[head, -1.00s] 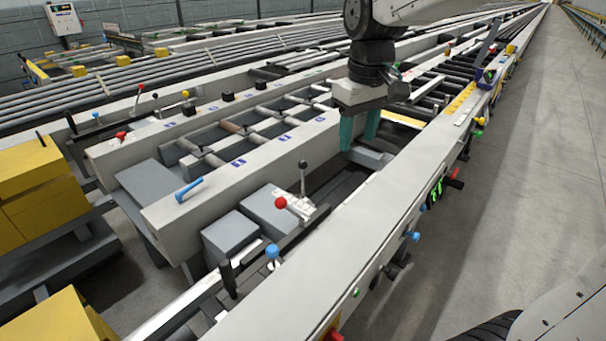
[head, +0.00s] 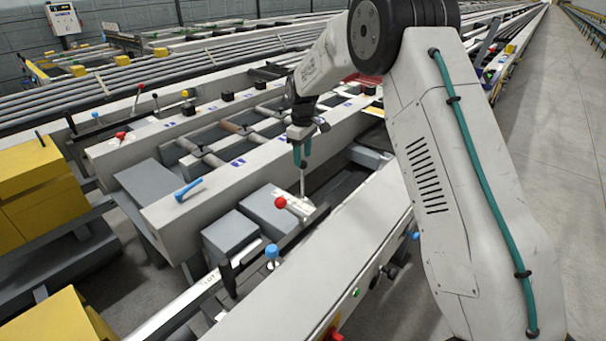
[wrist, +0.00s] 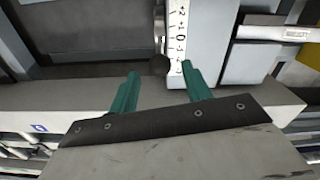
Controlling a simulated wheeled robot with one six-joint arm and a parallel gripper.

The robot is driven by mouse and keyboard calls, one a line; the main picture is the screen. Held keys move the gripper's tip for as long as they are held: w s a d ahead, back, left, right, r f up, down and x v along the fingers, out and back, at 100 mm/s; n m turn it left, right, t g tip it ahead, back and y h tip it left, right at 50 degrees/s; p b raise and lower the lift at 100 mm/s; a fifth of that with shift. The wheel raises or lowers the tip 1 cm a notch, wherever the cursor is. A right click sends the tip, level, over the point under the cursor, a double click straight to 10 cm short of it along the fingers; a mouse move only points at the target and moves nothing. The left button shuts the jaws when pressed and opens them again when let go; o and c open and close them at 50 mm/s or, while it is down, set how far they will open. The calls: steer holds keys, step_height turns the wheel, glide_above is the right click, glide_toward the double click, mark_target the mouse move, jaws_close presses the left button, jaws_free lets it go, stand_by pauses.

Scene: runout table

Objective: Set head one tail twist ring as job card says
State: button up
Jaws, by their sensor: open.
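A lever (head: 302,183) with a grey shaft stands on a pale plate (head: 318,212) on the near tail unit. My gripper (head: 302,162) is open just above it in the head view and hides the lever's top. In the wrist view a dark round knob (wrist: 160,65) shows between the fingertips of my gripper (wrist: 160,74), with gaps on both sides. A white scale (wrist: 178,38) with black numbers lies beside the knob; the figures read roughly 2, 1, 0, 1, 2. I cannot tell which ring is the twist ring, and no job card is legible.
A red ball handle (head: 281,202) sits close to the lever's left. A blue-topped knob (head: 271,252) stands nearer, and a blue handle (head: 188,189) lies on the left beam. A long pale rail (head: 300,290) runs along the front.

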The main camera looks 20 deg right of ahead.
mark_target(302, 169)
step_height(302, 169, down, 8)
steer(key=shift+r, duration=0.1)
stand_by(0.4)
steer(key=shift+c, duration=0.3)
jaws_close()
steer(key=shift+a, duration=0.1)
